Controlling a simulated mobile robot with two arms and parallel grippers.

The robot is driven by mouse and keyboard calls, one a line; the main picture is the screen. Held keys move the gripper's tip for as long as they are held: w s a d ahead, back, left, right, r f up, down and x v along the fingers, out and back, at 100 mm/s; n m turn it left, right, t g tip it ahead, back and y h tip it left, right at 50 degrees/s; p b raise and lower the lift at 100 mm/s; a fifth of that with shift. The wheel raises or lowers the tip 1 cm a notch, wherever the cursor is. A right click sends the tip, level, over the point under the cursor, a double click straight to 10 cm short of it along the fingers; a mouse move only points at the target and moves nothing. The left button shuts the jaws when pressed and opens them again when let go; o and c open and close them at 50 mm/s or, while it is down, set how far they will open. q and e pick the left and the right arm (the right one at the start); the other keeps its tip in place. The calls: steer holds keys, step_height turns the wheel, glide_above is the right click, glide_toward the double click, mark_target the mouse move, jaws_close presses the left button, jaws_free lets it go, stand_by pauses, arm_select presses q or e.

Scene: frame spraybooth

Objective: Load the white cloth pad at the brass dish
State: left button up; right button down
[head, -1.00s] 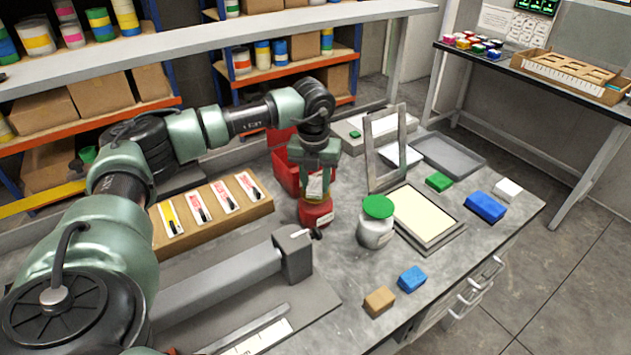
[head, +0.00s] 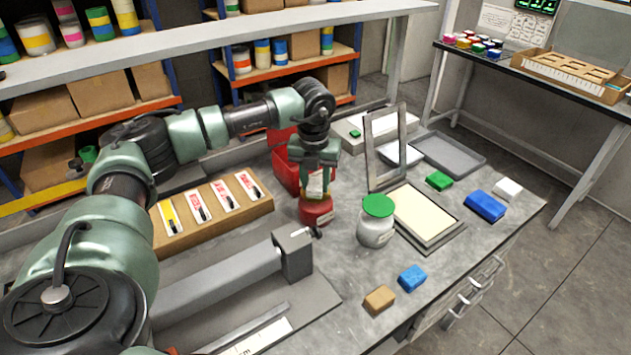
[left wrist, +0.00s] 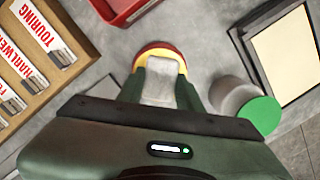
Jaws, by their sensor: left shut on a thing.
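My left gripper (head: 318,187) points down over a red can (head: 316,211) on the bench and is shut on the white cloth pad (head: 315,184). In the left wrist view the pad (left wrist: 160,82) sits between the two fingers of the left gripper (left wrist: 161,88). The brass dish (left wrist: 158,53) shows as a yellow round on top of the red can, right under the pad. The pad's lower end is at or just over the dish; I cannot tell whether they touch. My right gripper is not in view.
A white jar with a green lid (head: 376,220) stands close right of the can. A red bin (head: 286,169) is behind it, and a wooden card rack (head: 211,212) is to the left. A grey clamp block (head: 293,254) is in front. A framed screen (head: 427,217) lies at right.

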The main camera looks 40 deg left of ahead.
mark_target(318, 186)
arm_select(q)
steer(key=shift+f, duration=0.1)
steer(key=shift+r+p, duration=2.4)
steer(key=shift+r, duration=1.15)
steer(key=shift+s+d+f+m, duration=0.1)
steer(key=shift+s+d+m, duration=0.05)
steer(key=shift+d+m, duration=0.4)
steer(key=s+d+f+n+g+b, duration=0.1)
steer(key=s+d+n, duration=0.8)
steer(key=n, duration=0.7)
steer(key=s+d+f+n+g+b, duration=0.1)
steer(key=s+d+n+b, duration=0.1)
steer(key=s+d+n, duration=0.7)
steer(key=d+n, duration=0.1)
steer(key=n, duration=0.6)
steer(key=shift+s+d+f+g+h, duration=0.3)
steer(key=shift+f, duration=0.05)
